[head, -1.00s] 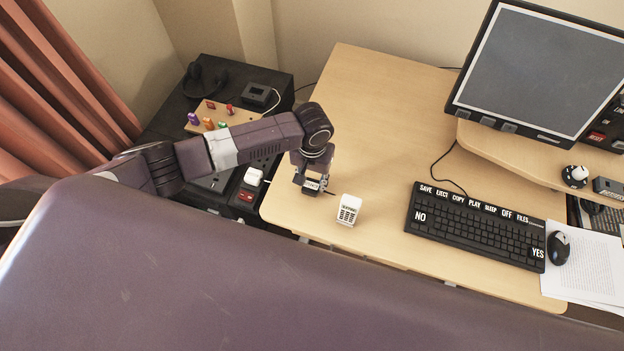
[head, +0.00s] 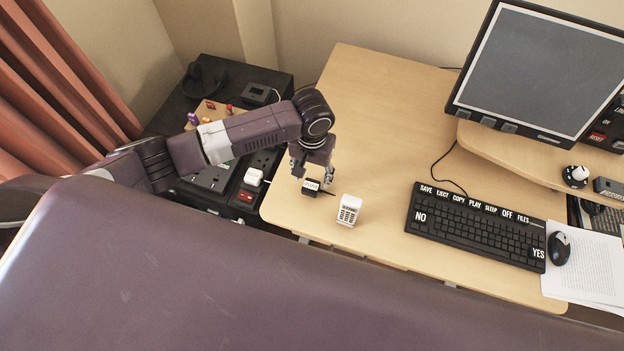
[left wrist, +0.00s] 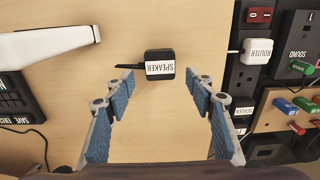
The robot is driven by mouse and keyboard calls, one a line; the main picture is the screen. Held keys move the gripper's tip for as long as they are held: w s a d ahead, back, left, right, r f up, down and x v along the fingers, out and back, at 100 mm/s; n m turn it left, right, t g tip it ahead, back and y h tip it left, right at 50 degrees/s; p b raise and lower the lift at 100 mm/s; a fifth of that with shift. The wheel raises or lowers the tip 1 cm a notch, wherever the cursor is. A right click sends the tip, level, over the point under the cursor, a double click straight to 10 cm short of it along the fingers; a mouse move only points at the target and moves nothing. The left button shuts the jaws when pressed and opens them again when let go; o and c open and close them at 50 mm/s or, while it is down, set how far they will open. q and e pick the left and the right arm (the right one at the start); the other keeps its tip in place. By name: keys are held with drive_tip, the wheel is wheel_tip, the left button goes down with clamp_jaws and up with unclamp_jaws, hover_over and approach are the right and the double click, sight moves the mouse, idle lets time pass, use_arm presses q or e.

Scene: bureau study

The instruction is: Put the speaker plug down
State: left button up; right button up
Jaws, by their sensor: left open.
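The speaker plug (head: 310,186) is a small black block with a white label and a short black cable. It rests on the wooden desk (head: 370,120) near its left front corner. In the left wrist view the plug (left wrist: 160,64) shows its SPEAKER label, beyond the fingertips. My left gripper (head: 313,172) is open, just above and behind the plug in the head view. In the left wrist view the open fingers (left wrist: 160,92) with blue pads have nothing between them. My right gripper is not in view.
A white block with a printed label (head: 348,210) stands just right of the plug. A keyboard (head: 475,228) lies farther right. Left of the desk is a dark unit with sockets, a white ROUTER plug (head: 253,177) and colored pegs. The desk's middle is clear.

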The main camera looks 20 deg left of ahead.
sight(312, 183)
use_arm(q)
wheel_tip(312, 183, up, 8)
drive_tip(key=shift+r, duration=0.2)
idle(0.3)
